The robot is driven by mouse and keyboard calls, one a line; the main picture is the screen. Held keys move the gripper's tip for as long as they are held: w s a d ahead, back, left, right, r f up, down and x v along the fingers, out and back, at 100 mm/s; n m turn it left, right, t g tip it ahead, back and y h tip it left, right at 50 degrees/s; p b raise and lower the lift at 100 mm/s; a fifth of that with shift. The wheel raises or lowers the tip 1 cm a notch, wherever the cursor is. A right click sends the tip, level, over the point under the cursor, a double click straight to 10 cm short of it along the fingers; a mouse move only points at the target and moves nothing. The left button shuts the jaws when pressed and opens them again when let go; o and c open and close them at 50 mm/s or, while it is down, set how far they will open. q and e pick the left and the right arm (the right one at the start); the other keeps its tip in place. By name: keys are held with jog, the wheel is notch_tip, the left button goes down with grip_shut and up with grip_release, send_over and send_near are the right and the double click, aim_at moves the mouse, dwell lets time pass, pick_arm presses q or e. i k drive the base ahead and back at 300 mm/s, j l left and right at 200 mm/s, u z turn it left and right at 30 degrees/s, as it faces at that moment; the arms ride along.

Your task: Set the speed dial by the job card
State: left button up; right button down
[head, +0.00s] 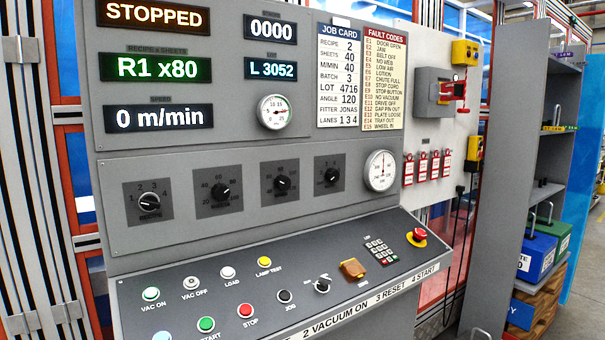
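The job card (339,75) at the top of the panel reads recipe 2, sheets 40, m/min 40, batch 3. Below the displays is a row of black rotary dials: the first dial (149,201) at the left, the second dial (220,191), the third dial (281,183) and the fourth dial (331,176). The second and third have number scales. The captions under the dials are too small to read surely, so I cannot tell for certain which is the speed dial. The speed display (159,117) shows 0 m/min. Neither gripper is in view.
Other displays show STOPPED (153,16) and R1 x80 (155,68). A sloped console (200,312) with buttons, a keypad (380,250) and a red emergency stop (417,237) juts out below the dials. A grey shelf unit (510,150) stands at the right.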

aim_at(282, 183)
jog(key=i+l+u, duration=0.25)
jog(key=l, duration=0.55)
jog(key=i+l+u, duration=0.2)
jog(key=l, duration=0.6)
jog(key=i+l+u, duration=0.25)
jog(key=l, duration=0.55)
jog(key=l+u, duration=0.2)
jog(key=l, duration=0.65)
jog(key=k, duration=0.05)
